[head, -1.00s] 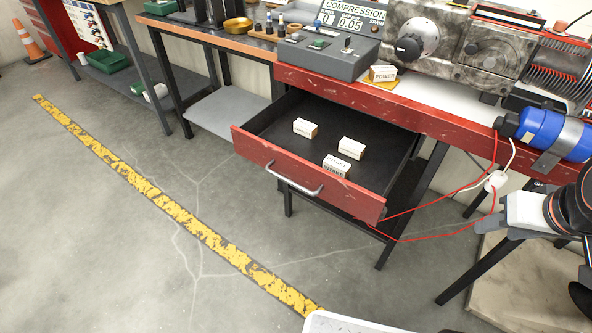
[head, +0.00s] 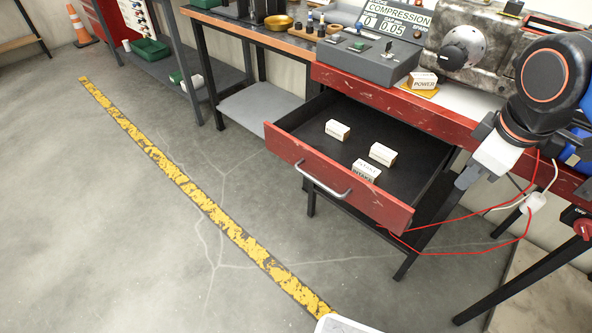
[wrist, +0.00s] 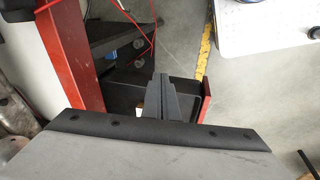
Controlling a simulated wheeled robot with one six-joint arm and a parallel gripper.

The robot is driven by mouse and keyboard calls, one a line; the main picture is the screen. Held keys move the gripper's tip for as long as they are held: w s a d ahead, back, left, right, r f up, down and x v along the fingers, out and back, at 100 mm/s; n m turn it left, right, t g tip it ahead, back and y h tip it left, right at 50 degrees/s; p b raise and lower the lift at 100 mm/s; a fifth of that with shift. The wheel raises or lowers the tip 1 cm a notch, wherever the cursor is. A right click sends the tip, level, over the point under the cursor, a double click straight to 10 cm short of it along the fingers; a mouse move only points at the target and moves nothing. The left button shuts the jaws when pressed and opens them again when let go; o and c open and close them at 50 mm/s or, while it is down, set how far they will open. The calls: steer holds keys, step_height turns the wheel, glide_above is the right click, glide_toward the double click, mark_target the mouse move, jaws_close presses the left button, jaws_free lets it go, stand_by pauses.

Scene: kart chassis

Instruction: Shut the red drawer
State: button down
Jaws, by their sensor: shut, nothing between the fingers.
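The red drawer (head: 340,187) stands pulled out from under the red-edged bench in the head view. Its front has a silver bar handle (head: 322,184). Several small white labelled blocks, such as one block (head: 337,130), lie on its dark floor. In the wrist view the drawer's red front (wrist: 207,100) shows on edge, just right of the fingers. My gripper (wrist: 162,80) is shut and empty there, in front of part of the dark drawer. In the head view my gripper (head: 466,178) is small, right of the drawer and apart from its front.
The bench carries a grey control box (head: 368,60), a power block (head: 423,80) and machinery. Red and white cables (head: 480,251) hang right of the drawer, near bench legs. The floor before the drawer is clear, crossed by a yellow stripe (head: 205,203).

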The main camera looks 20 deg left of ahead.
steer(key=s+a+n, duration=0.3)
steer(key=a+n, duration=0.3)
steer(key=a, duration=0.6)
steer(key=s+a+n+h, duration=0.1)
steer(key=s+a+n, duration=0.2)
steer(key=a+n, duration=0.6)
steer(key=s+a+n, duration=0.4)
steer(key=a, duration=1)
steer(key=w+d+f, duration=0.1)
steer(key=w+f, duration=0.5)
steer(key=f, duration=0.2)
steer(key=shift+d+f, duration=0.3)
steer(key=shift+w, duration=0.25)
